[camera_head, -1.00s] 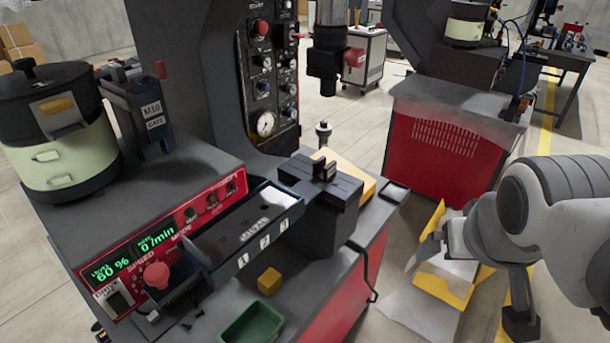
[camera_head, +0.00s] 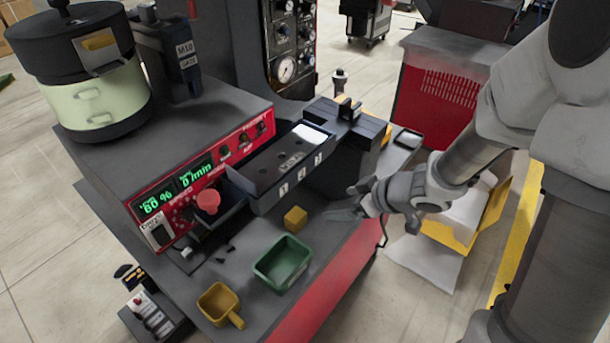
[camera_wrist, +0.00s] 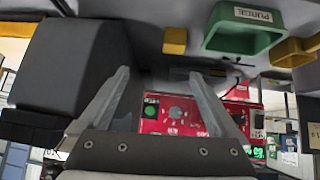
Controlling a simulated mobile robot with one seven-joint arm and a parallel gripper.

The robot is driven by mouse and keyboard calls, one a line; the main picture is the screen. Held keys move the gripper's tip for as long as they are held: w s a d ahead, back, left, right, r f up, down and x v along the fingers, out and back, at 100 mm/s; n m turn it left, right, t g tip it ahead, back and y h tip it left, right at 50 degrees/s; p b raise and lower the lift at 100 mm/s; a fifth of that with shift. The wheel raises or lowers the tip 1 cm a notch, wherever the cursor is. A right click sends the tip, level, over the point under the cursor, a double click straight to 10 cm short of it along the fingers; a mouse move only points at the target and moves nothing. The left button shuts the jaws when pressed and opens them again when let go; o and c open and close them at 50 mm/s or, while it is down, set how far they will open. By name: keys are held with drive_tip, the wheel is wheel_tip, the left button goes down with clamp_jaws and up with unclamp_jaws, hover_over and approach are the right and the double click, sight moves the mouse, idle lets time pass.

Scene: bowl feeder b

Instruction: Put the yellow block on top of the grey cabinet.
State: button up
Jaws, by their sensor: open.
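The yellow block (camera_head: 295,218) sits on the dark worktop between the labelled tray and the green bin. It also shows in the wrist view (camera_wrist: 174,40), beyond and slightly right of the fingertips. My gripper (camera_head: 349,202) is just right of the block in the head view, apart from it. Its fingers (camera_wrist: 158,78) are spread with nothing between them.
The green bin (camera_head: 283,263) and a yellow scoop (camera_head: 219,304) lie in front of the block. The labelled tray (camera_head: 290,170) and a dark block-shaped unit (camera_head: 346,140) stand behind it. A pot (camera_head: 98,80) occupies the housing's left; bare grey top (camera_head: 200,118) shows beside it.

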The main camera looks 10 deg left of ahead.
sight(298, 217)
drive_tip(key=shift+g+y, duration=0.3)
drive_tip(key=shift+y, duration=0.1)
drive_tip(key=b+x, duration=0.1)
drive_tip(key=x, duration=0.3)
drive_tip(key=s+b+x, duration=0.1)
drive_tip(key=b+x, duration=0.1)
drive_tip(key=x, duration=0.2)
drive_tip(key=b+x, duration=0.2)
drive_tip(key=x, duration=0.2)
drive_tip(key=shift+s+a+f, duration=0.2)
drive_tip(key=shift+a+f, duration=0.25)
drive_tip(key=shift+a, duration=0.05)
drive_tip(key=shift+b+x, duration=1.05)
drive_tip(key=shift+x, duration=1.8)
drive_tip(key=shift+s+f, duration=0.1)
drive_tip(key=c, duration=1.5)
clamp_jaws()
